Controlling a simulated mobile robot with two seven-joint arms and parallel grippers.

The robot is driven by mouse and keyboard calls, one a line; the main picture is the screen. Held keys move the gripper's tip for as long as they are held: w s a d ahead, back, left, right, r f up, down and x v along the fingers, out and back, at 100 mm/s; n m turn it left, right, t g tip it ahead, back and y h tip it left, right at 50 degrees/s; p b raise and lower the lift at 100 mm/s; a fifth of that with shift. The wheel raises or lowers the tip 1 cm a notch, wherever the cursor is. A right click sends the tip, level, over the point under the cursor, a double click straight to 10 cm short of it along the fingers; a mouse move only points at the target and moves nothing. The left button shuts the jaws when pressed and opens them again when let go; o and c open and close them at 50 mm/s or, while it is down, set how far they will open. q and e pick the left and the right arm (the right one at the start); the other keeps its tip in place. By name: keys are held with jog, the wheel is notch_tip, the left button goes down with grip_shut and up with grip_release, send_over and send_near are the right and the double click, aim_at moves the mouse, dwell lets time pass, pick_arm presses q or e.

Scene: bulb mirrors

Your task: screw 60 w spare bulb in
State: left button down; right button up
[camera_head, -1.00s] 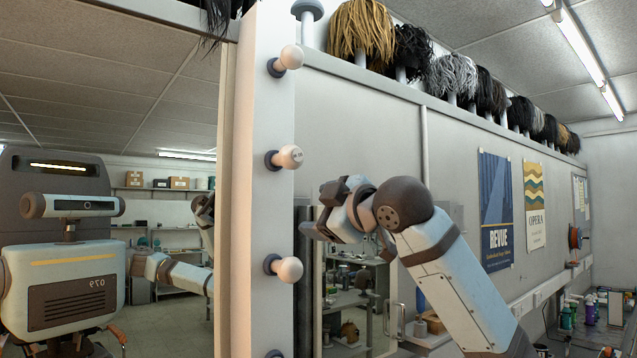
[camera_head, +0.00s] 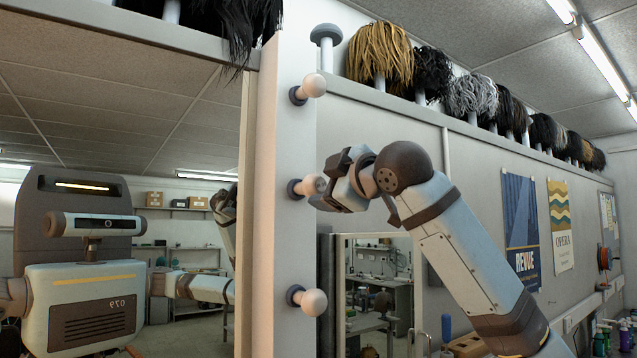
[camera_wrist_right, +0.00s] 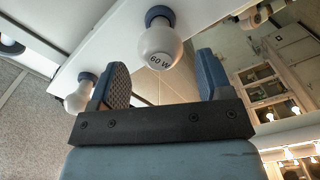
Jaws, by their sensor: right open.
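A white round bulb marked "60 W" (camera_wrist_right: 160,48) sits in a dark blue socket on the white post (camera_wrist_right: 115,42) in the right wrist view. It also shows in the head view as the middle bulb (camera_head: 307,187), partly behind my gripper. My right gripper (camera_head: 326,182) is open right at this bulb. In the right wrist view the open fingers (camera_wrist_right: 162,68) stand either side of the bulb's rounded end, with visible gaps. How deep the bulb sits in its socket I cannot tell. My left gripper is not directly in view.
Another bulb (camera_head: 313,86) is above on the same post, and one (camera_head: 313,301) is below. A large mirror (camera_head: 190,120) at left reflects my body. Wigs (camera_head: 380,52) stand on the ledge above. Posters (camera_head: 521,235) hang on the wall at right.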

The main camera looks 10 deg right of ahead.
aim_at(321, 185)
jog(key=shift+x, duration=1.1)
jog(key=shift+w+a, duration=0.2)
jog(key=shift+w, duration=0.15)
pick_arm(q)
jog(key=shift+w+d+r+p, duration=0.15)
jog(key=shift+w+r+p, duration=0.05)
jog(key=shift+w+p, duration=0.15)
jog(key=shift+s, duration=0.2)
pick_arm(e)
jog(key=shift+w+a, duration=0.1)
jog(key=shift+w, duration=0.1)
jog(key=c, duration=0.8)
pick_arm(q)
jog(key=shift+r, duration=0.1)
pick_arm(e)
jog(key=shift+c, duration=0.4)
